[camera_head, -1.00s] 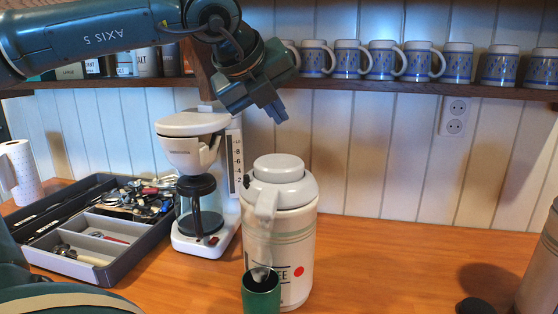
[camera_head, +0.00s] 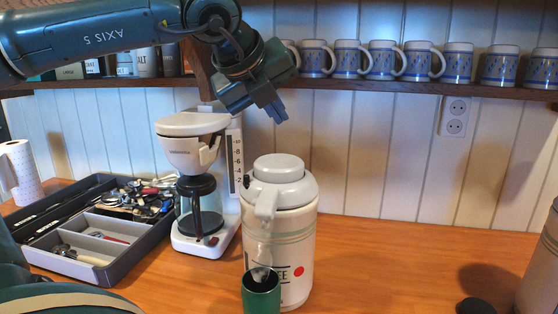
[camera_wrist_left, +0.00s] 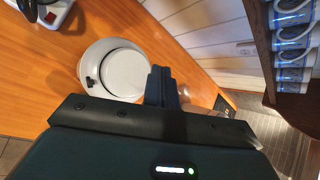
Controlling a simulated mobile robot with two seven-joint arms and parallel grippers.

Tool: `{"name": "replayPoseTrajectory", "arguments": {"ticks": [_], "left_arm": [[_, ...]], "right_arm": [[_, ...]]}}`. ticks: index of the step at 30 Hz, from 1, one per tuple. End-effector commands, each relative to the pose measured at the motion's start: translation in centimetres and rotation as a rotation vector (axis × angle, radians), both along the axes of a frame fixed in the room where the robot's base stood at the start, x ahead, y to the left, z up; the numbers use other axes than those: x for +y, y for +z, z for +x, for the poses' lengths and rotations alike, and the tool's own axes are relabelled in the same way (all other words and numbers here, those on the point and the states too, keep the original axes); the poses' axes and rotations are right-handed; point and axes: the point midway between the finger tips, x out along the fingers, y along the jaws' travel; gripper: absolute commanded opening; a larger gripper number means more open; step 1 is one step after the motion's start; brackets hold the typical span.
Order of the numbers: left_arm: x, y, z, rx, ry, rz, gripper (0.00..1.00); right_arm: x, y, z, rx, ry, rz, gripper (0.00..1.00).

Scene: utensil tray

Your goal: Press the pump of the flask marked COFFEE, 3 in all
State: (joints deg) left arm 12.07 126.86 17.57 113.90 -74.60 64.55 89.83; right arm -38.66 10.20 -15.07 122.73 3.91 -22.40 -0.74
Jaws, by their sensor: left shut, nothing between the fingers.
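The white pump flask (camera_head: 295,240) stands on the wooden counter. Its label is partly hidden by a green cup, with the letters "EE" and a red dot showing. Its round pump top (camera_head: 278,167) is up. The green cup (camera_head: 261,292) is under the spout (camera_head: 266,205), with a pale wisp above it. My left gripper (camera_head: 277,110) is shut and empty, above the pump top and apart from it. In the left wrist view the shut fingers (camera_wrist_left: 161,85) show beside the flask's round top (camera_wrist_left: 118,68). My right gripper is not in view.
A white coffee maker (camera_head: 200,180) stands left of the flask, beside a grey utensil tray (camera_head: 112,272). A shelf (camera_head: 400,87) with several blue-patterned mugs runs along the wall behind. A dark object (camera_head: 474,306) lies at the front right.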

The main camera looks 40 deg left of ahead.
Motion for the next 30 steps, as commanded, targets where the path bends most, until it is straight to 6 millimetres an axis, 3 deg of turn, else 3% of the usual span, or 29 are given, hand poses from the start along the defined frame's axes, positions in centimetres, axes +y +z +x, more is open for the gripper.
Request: {"name": "replayPoseTrajectory", "arguments": {"ticks": [14,25,30], "left_arm": [[0.1,0.1,0.0,0.0,0.0,-0.002,0.0],[4.9,2.4,-2.2,-0.008,-0.08,-0.057,0.0],[5.3,2.7,-2.2,-0.001,-0.201,-0.069,0.0]], "right_arm": [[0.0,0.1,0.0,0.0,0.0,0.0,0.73],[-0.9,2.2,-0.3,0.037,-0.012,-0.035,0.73],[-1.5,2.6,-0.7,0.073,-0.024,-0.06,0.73]]}}
